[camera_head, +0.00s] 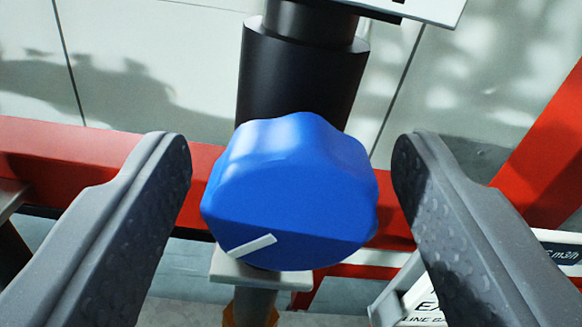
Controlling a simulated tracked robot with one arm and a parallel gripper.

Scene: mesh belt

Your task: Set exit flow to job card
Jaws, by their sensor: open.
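A blue lobed knob (290,185) sits in the middle of the view, in front of a black cylindrical body (298,75). A short white pointer mark (252,245) on its face lies toward the lower left. My gripper (292,165) is open, with one grey finger on each side of the knob. A small gap shows between each fingertip and the knob, wider on the right. A white label (425,317) at the lower right is partly hidden by my right finger; only pieces of its lettering, such as "EX", show. No job card can be made out.
A red frame bar (90,150) runs across behind the knob, and another red bar (545,150) slants at the right. A light plate (262,279) and a thin post sit under the knob. A white plate edge (430,8) shows at the top right. Pale tiled floor lies behind.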

